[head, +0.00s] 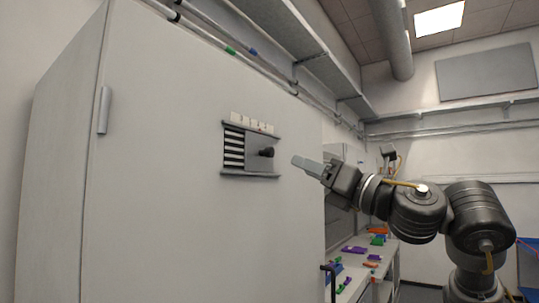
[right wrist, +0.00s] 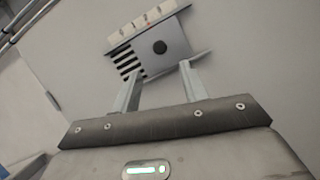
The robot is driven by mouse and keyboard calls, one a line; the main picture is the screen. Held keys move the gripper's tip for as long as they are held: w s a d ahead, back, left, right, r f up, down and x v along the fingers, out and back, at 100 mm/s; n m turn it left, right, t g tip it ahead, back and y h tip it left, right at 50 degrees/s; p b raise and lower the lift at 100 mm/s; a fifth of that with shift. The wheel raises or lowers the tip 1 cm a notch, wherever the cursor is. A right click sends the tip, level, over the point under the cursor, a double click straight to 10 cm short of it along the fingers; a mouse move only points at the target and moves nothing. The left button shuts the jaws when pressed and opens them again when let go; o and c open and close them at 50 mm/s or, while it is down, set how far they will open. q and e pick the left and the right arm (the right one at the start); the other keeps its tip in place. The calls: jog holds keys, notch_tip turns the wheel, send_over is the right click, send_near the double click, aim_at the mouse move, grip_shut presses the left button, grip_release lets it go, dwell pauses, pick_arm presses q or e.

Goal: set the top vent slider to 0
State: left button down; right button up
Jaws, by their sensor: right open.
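The vent slider (head: 259,159) is a grey plate with a black knob (head: 266,152), set between two rails on the front of the tall white cabinet (head: 170,120). The plate covers the right part of the vent, and dark slots (head: 234,148) show at its left. A strip of number labels (head: 252,123) runs above; the digits are too small to read surely. My right gripper (head: 300,161) is open and empty, a little right of the knob and apart from it. In the right wrist view the knob (right wrist: 160,47) lies beyond and between the two fingers. My left gripper is not in view.
A vertical handle (head: 104,110) is on the cabinet's left side. Pipes and a shelf run above the cabinet. A bench (head: 362,262) with several small coloured items stands behind at the right. The space in front of the vent is clear.

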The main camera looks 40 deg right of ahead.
aim_at(272, 154)
jog(key=p+x, duration=0.3)
jog(key=x, duration=0.6)
jog(key=shift+w+a+r+p, duration=0.15)
jog(key=shift+w+p, duration=0.15)
jog(key=shift+w, duration=0.05)
jog(key=shift+w+r, duration=0.1)
jog(key=shift+w, duration=0.15)
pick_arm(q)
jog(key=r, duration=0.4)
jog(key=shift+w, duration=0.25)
pick_arm(e)
grip_shut()
